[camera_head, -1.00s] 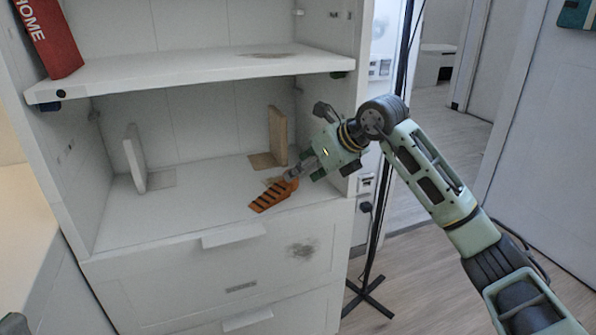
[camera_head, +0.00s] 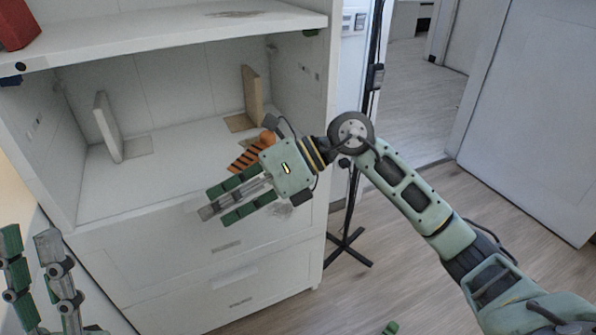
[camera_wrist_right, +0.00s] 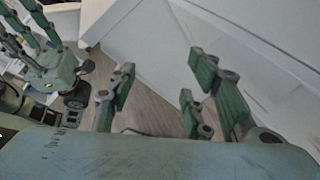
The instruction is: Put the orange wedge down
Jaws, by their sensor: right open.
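The orange wedge (camera_head: 252,155), with dark stripes, rests on the white lower shelf (camera_head: 150,180) near its front right. My right gripper's body partly hides it. My right gripper (camera_head: 216,205) is in front of the shelf's edge, pointing left, apart from the wedge. In the right wrist view its fingers (camera_wrist_right: 158,84) stand apart with nothing between them. My left gripper (camera_head: 32,238) is at the lower left of the head view, its two fingers apart and empty. The wedge does not show in the wrist view.
A red book (camera_head: 16,25) is on the upper shelf. A black stand (camera_head: 350,245) is right of the cabinet. Drawers (camera_head: 225,245) lie below the shelf.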

